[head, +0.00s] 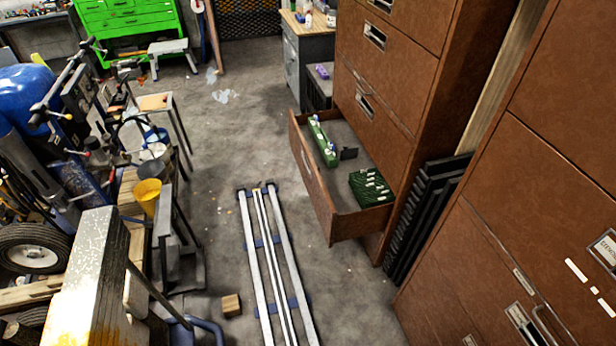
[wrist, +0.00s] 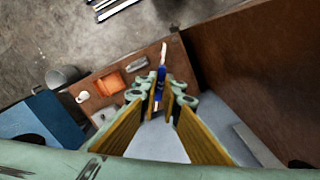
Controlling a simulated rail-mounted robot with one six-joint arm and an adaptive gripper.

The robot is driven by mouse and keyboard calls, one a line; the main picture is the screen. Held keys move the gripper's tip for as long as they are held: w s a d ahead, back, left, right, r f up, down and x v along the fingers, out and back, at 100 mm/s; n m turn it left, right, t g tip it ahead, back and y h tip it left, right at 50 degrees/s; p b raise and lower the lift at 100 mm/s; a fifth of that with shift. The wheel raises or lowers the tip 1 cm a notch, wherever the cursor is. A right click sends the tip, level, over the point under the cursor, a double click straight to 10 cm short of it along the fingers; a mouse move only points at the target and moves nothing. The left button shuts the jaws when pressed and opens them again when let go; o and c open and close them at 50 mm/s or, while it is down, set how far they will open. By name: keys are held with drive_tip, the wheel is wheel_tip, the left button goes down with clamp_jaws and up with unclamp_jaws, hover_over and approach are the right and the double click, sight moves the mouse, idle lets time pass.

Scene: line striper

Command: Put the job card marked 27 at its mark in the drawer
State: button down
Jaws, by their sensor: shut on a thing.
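In the wrist view my gripper (wrist: 161,92) is shut on a narrow blue thing with a white end (wrist: 160,78), seen nearly edge-on between the fingertips. It could be a job card; no number can be read on it. My gripper does not show in the head view. No 27 or mark is legible there.
Below the gripper in the wrist view is a brown surface (wrist: 95,98) with an orange thing (wrist: 107,86) and a grey block. In the head view, metal rails (head: 268,270) lie on the floor by the drawer. Cluttered equipment fills the left side. Tall cabinets stand at right.

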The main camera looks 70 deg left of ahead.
idle(0.3)
wheel_tip(320, 180, down, 15)
drive_tip(key=b, duration=1.5)
idle(0.5)
